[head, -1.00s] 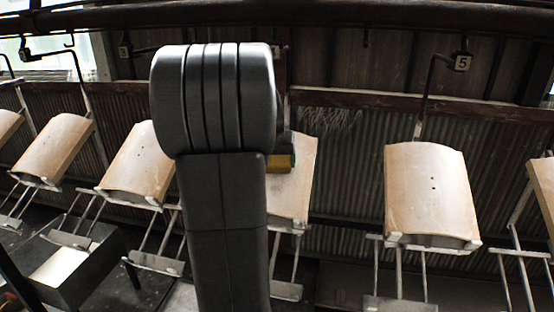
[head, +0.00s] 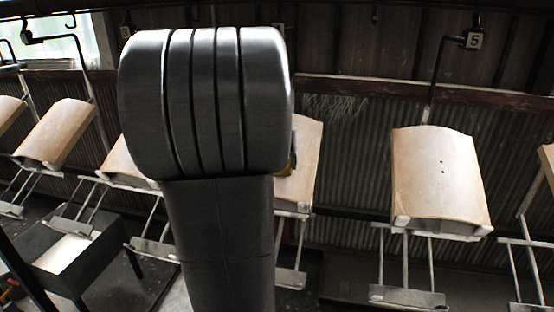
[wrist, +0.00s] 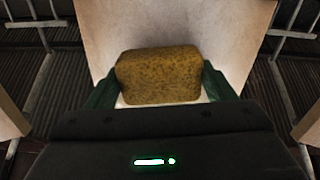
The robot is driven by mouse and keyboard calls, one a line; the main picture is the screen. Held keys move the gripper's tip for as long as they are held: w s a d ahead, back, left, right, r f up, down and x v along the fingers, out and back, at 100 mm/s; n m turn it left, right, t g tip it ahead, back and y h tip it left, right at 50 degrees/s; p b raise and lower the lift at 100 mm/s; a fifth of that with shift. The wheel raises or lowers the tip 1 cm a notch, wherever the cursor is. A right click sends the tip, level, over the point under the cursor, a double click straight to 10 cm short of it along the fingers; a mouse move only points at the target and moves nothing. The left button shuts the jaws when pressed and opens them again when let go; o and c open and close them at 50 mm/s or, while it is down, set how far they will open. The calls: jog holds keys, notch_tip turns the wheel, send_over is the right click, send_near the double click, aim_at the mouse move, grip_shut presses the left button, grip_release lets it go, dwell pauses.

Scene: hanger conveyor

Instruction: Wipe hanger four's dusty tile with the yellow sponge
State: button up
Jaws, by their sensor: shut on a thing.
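The yellow sponge (wrist: 160,76) is held between the two green fingers of my gripper (wrist: 163,84), which is shut on it, in the wrist view. The sponge is in front of a pale tan curved tile (wrist: 235,30); I cannot tell whether it touches the tile. In the head view my dark arm covers most of this tile (head: 304,165), which hangs between the hangers tagged 3 and 5. Dust on the tile is hard to make out.
Another tile (head: 438,180) hangs right on the hanger with tag 5 (head: 474,40). More tiles hang at left, one (head: 60,132) above a dark box-like stand (head: 85,262). Metal rods hang below the tiles. A corrugated wall (head: 350,150) is behind.

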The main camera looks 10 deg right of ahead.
jog(key=shift+s+a+f, duration=0.2)
jog(key=shift+s, duration=0.2)
jog(key=shift+s+a+f+b, duration=0.2)
jog(key=shift+s+f+b, duration=0.25)
jog(key=shift+b, duration=0.15)
jog(key=shift+s+a+f+b, duration=0.2)
jog(key=shift+s+f+b, duration=0.15)
jog(key=shift+s, duration=0.2)
jog(key=shift+s+a+f+b, duration=0.2)
jog(key=shift+s+b, duration=0.15)
jog(key=shift+s, duration=0.15)
jog(key=shift+r, duration=0.1)
jog(key=shift+p+v, duration=1.9)
jog(key=shift+v, duration=1)
jog(key=shift+r, duration=0.1)
